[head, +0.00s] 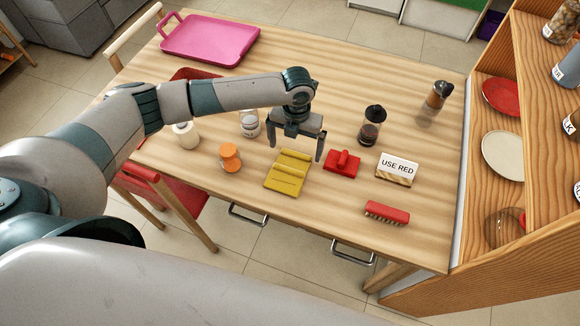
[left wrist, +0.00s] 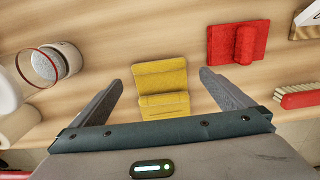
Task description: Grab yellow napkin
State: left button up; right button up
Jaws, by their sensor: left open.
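The yellow napkin (head: 285,180) lies folded on the wooden table, with a raised fold across it. My left gripper (head: 296,155) is open above the napkin's far end, fingers pointing down. In the left wrist view the napkin (left wrist: 161,88) shows between the two open fingers (left wrist: 165,82), apart from both, and part of it is hidden behind the gripper body. My right gripper is not in view.
A red folded cloth (head: 343,163) lies just right of the napkin, and an orange-topped jar (head: 230,158) stands to its left. A "USE RED" sign (head: 397,169), red brush (head: 387,212), dark-lidded shaker (head: 371,128) and pink tray (head: 209,40) are also on the table (head: 330,220).

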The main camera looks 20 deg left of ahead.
aim_at(295, 156)
pick_arm(q)
jog(key=shift+f+p, duration=0.5)
jog(key=shift+f, duration=1.25)
jog(key=c, duration=1.3)
